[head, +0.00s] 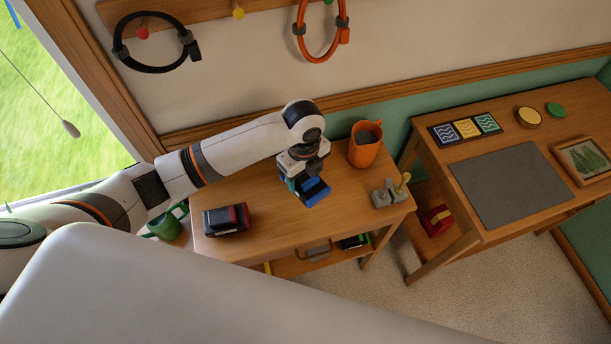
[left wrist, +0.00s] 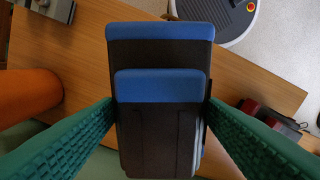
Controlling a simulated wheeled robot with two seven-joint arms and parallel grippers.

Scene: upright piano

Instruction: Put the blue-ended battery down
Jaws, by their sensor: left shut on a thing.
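The blue-ended battery (head: 314,193) is a dark block with a bright blue end. My left gripper (head: 304,172) is shut on it and holds it over the small wooden table (head: 270,235). In the left wrist view the battery (left wrist: 160,115) sits between the two green ribbed fingers, its blue end toward the top of the picture. I cannot tell exactly how high it is above the tabletop. My right gripper is not in view.
A red-and-black battery-like block (head: 226,220) lies on the table's left. The tabletop between is clear. A desk (head: 470,145) stands further right.

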